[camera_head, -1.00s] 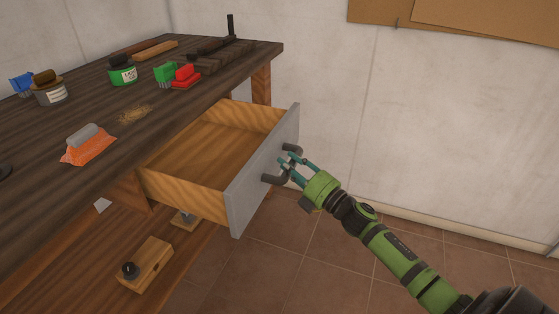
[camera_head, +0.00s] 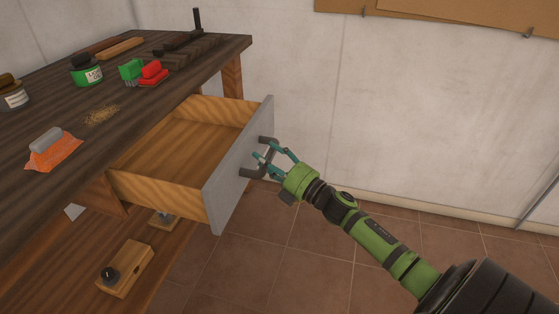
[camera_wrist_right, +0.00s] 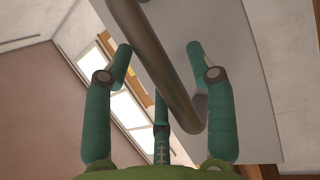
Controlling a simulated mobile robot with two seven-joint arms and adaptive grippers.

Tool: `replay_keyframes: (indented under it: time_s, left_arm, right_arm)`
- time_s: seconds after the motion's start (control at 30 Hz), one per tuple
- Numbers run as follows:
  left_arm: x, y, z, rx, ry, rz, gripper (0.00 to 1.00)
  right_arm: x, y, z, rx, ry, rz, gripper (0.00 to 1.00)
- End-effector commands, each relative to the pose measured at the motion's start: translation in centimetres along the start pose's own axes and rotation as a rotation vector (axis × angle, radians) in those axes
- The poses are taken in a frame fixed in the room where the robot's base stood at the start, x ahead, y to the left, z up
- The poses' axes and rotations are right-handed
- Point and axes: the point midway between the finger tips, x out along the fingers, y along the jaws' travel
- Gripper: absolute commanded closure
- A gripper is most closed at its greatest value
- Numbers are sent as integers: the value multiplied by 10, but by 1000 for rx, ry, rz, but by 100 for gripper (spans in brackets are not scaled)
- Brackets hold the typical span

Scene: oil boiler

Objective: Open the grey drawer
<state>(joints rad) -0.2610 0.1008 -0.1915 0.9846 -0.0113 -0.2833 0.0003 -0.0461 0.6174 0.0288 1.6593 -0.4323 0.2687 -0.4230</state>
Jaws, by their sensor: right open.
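The grey drawer (camera_head: 240,170) is pulled well out of the workbench, and its empty wooden inside shows in the head view. Its dark bar handle (camera_head: 256,168) is on the grey front. My right gripper (camera_head: 268,152) is at the handle, with its teal fingers apart. In the right wrist view, the handle (camera_wrist_right: 160,65) runs between the spread fingers of the gripper (camera_wrist_right: 160,62), in front of the grey drawer front (camera_wrist_right: 215,50). The fingers are not closed on it. My left gripper is not in view.
The dark workbench top (camera_head: 150,85) holds an orange-and-grey packet (camera_head: 52,150), a green tin (camera_head: 87,70), and green (camera_head: 131,70) and red (camera_head: 152,71) brushes. A wooden block (camera_head: 125,270) lies on the lower shelf. Tiled floor (camera_head: 290,255) is free right of the drawer.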

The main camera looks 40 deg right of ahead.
Motion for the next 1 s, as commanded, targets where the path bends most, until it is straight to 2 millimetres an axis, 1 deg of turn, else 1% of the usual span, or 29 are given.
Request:
replay_keyframes:
  time_s: [0.17, 0.4, 0.5, 0.6, 0.77, 1.0]
  left_arm:
    - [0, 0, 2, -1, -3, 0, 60]
    - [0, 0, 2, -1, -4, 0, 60]
    - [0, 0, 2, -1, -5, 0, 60]
    - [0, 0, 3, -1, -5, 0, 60]
    - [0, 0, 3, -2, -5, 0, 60]
    - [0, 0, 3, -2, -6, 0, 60]
  right_arm:
    - [-26, -2, 0, 3, -1, -4, 44]
    - [-75, -2, -1, 2, 0, -4, 44]
    - [-92, -1, 0, 1, -1, -3, 44]
    - [-105, -1, 0, 2, 0, -2, 44]
    - [-116, 0, 0, 1, 0, 0, 44]
    - [-116, 0, 0, 0, 1, 0, 44]
